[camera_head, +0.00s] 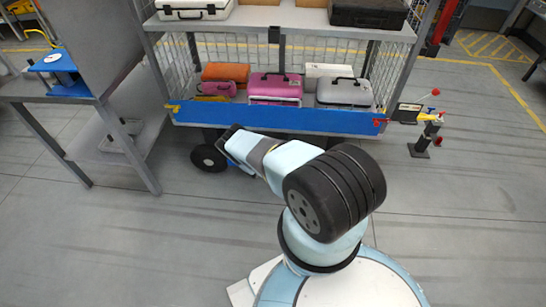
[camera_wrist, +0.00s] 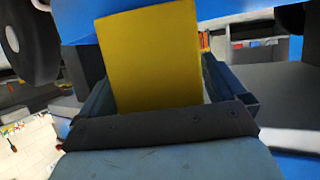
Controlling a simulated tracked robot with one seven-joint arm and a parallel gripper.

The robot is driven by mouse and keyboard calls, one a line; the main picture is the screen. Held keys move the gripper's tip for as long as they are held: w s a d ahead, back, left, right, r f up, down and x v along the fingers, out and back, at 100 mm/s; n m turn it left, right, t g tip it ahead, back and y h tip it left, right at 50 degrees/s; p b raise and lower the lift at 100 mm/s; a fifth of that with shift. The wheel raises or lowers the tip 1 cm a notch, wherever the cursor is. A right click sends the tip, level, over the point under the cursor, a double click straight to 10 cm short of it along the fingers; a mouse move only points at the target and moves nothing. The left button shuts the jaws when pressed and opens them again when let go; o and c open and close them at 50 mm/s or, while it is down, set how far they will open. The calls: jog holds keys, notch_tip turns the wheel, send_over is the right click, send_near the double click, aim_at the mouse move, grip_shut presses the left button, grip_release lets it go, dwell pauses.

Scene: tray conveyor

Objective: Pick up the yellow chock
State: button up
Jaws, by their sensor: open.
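The yellow chock (camera_wrist: 150,55) fills the upper middle of the wrist view as a flat-sided yellow block. My gripper (camera_wrist: 158,88) is open there, with one dark finger on each side of the chock. The chock's lower part lies between the fingers, and I cannot tell whether they touch it. In the head view my gripper (camera_head: 229,136) is low at the front of the cart, just below its blue edge panel and near a black wheel. The chock cannot be made out there.
The cart's blue edge panel (camera_head: 275,119) is directly above my gripper, and a black wheel (camera_head: 208,158) is to its left. Cases stand on the cart. A grey table (camera_head: 75,90) stands at left. A small stand (camera_head: 425,140) is at right. The floor in front is clear.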

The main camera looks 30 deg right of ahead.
jog(key=c, duration=1.7)
